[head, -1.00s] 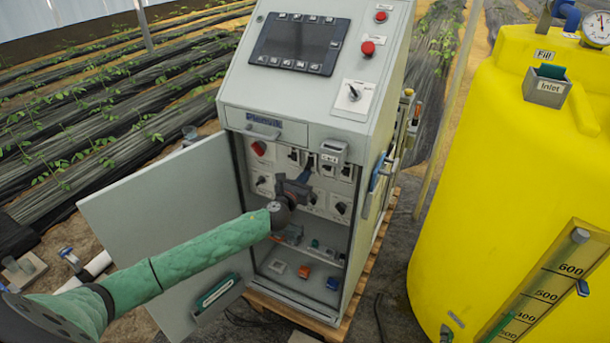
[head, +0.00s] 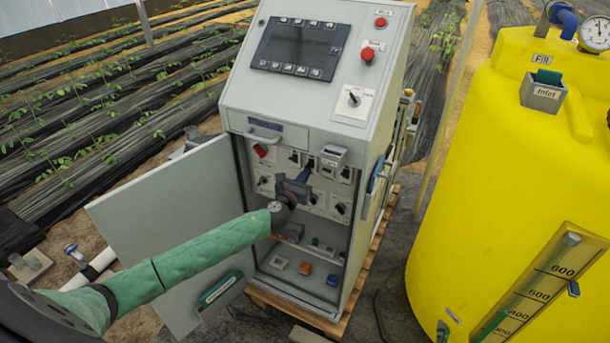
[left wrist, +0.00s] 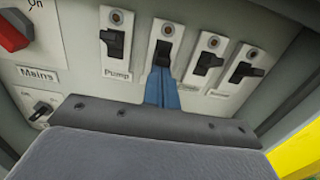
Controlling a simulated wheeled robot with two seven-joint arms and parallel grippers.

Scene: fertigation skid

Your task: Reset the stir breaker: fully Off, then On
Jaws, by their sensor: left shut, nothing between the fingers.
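A row of black-levered breakers on white plates shows in the left wrist view, inside the open cabinet (head: 335,258). The leftmost is the Pump breaker (left wrist: 113,43). The breaker to its right (left wrist: 164,50) has its label hidden behind my fingers, so I cannot read whether it is the stir breaker. My left gripper (left wrist: 162,88) is shut and empty, its blue fingertips just below or touching that breaker's lever; I cannot tell contact. In the head view the left gripper (head: 308,171) reaches into the cabinet and hides part of the panel. My right gripper is not in view.
The cabinet door (head: 170,225) stands open on the left. A red Mains knob (left wrist: 14,32) is left of the breakers. Two more breakers (left wrist: 207,63) (left wrist: 245,71) are close on the right. A yellow tank (head: 480,170) stands to the right of the cabinet.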

